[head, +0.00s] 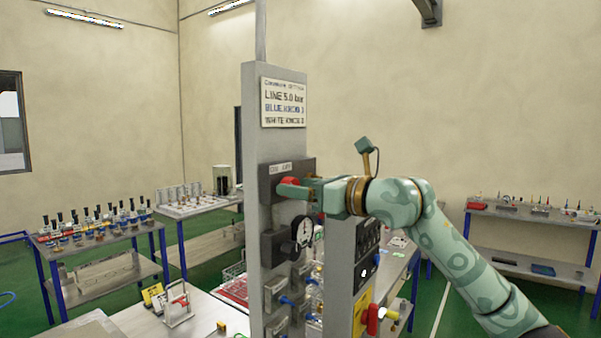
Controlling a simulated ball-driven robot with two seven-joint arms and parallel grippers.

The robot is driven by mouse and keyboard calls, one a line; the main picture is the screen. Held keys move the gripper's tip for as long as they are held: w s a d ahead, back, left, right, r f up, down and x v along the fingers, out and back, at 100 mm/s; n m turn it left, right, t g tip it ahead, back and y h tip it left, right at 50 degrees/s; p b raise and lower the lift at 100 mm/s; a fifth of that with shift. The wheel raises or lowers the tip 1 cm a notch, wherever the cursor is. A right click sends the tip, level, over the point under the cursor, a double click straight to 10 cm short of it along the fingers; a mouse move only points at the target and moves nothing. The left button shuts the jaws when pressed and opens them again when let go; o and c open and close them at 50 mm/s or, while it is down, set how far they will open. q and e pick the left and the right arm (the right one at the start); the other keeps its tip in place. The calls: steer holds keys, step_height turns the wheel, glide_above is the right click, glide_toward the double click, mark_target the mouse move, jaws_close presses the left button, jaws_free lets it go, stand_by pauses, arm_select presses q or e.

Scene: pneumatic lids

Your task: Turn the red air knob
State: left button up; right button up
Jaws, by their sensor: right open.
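The red air knob (290,183) is on a dark block on the upper part of the grey panel post (252,130). My right gripper (291,189) comes in from the right and is open. Its fingers are at the red knob and partly cover it; whether they touch it I cannot tell. A round white pressure gauge (303,232) is just below the knob. My left gripper is not in view.
A sign (283,102) is above the knob. Blue knobs (287,300) are lower on the post. A second post with a yellow plate (361,312) and a red handle (373,320) stands to the right. Benches with bottles (100,228) stand at the left.

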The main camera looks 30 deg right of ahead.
steer(key=shift+w+a, duration=0.15)
steer(key=c, duration=1)
